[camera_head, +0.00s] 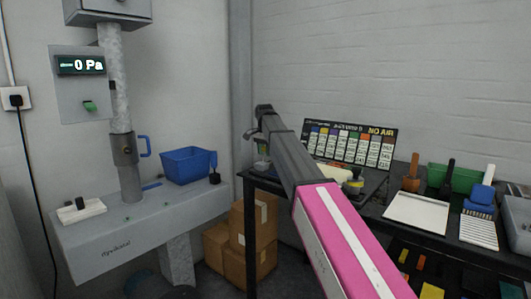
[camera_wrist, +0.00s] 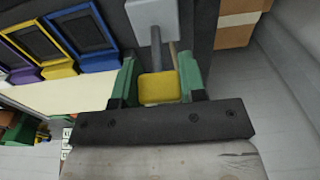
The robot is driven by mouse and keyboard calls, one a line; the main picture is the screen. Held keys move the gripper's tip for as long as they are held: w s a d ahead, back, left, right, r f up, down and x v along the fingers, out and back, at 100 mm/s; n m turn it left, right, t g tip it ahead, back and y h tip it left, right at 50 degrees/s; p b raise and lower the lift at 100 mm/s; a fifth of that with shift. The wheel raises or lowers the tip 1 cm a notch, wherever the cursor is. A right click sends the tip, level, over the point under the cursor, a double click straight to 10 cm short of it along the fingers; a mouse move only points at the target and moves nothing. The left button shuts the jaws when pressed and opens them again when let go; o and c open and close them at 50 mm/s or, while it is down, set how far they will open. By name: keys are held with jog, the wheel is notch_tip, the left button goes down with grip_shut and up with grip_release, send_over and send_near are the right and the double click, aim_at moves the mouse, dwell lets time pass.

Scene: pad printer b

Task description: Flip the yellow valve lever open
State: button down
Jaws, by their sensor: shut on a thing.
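The yellow valve lever (camera_wrist: 159,89) shows in the wrist view as a yellow block on a grey rod, which runs to a pale grey block (camera_wrist: 152,16) at the top. My gripper (camera_wrist: 158,74) has its two green fingers on either side of the yellow block and is shut on it. In the head view my dark arm with its pink section reaches over the black table. My gripper end there is small and partly hidden behind the arm, near the table's back left corner. I cannot make out the lever in the head view.
The black table (camera_head: 252,184) carries a sign board (camera_head: 349,146) reading "NO AIR", a green bin (camera_head: 455,178) and several tools. A grey machine at left shows "0 Pa" on its display (camera_head: 80,65) and holds a blue bin (camera_head: 187,166). Cardboard boxes (camera_head: 262,259) stand below.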

jog(key=t+h, duration=0.1)
jog(key=s+t+h, duration=0.1)
jog(key=a+t, duration=0.1)
jog(key=shift+s+a+r+h, duration=0.1)
jog(key=shift+s+r+h, duration=0.15)
jog(key=shift+s+h, duration=0.15)
jog(key=shift+s+a+f+t+h, duration=0.1)
jog(key=shift+s+a+t+h, duration=0.15)
jog(key=shift+t+h, duration=0.4)
jog(key=shift+s+a+r+t+h, duration=0.1)
jog(key=shift+s+a+t+h, duration=0.25)
jog(key=shift+t, duration=0.45)
jog(key=shift+s+a+f+t+h, duration=0.1)
jog(key=shift+s+t+h, duration=0.05)
jog(key=shift+t+h, duration=0.55)
jog(key=c, duration=0.7)
grip_release()
jog(key=v, duration=1.1)
jog(key=shift+s+d+f, duration=0.1)
jog(key=shift+f, duration=0.05)
